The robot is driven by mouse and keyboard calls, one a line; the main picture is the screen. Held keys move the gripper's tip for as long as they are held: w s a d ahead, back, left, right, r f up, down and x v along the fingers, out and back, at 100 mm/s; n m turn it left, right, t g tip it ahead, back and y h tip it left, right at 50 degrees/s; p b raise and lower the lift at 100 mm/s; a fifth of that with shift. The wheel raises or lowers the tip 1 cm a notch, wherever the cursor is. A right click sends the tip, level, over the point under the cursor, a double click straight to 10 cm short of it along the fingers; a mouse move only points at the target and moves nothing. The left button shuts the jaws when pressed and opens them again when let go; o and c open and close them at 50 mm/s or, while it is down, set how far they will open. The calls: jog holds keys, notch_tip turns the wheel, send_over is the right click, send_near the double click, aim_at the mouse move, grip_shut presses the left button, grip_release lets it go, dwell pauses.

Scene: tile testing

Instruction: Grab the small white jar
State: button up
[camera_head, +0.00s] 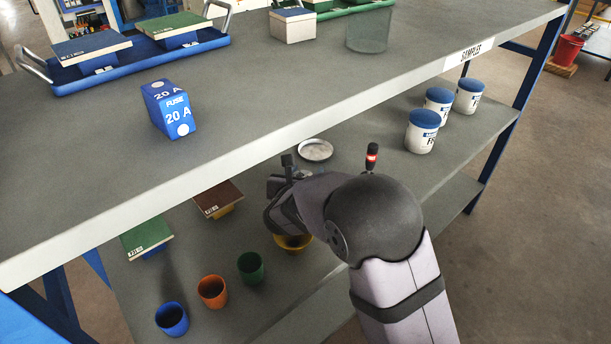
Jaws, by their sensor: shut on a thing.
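Three white jars with blue lids stand upright on the lower shelf at the right, under the "SAMPLES" label: a front one (423,133), a middle one (438,103) and a back one (468,97). I cannot tell which, if any, is the small white jar. My gripper (281,172) is over the lower shelf, well left of these jars and apart from them. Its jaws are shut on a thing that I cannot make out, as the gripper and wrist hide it. A yellow cup (293,243) shows partly below the gripper; I cannot tell whether they touch.
A blue cup (172,319), an orange cup (212,292) and a green cup (251,268) stand in a row. A round metal dish (316,150) lies behind my gripper. The upper shelf (250,100) overhangs at the left, bearing a blue fuse box (169,109).

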jog(key=shift+r, duration=0.75)
notch_tip(320, 180, up, 2)
jog(key=shift+r+p, duration=0.2)
jog(key=shift+p, duration=0.4)
jog(key=s+d, duration=0.4)
jog(key=s+d+b, duration=0.1)
jog(key=s+d, duration=0.3)
jog(key=s+d+b, duration=0.1)
jog(key=s+d, duration=0.3)
jog(key=shift+s+d+f, duration=0.35)
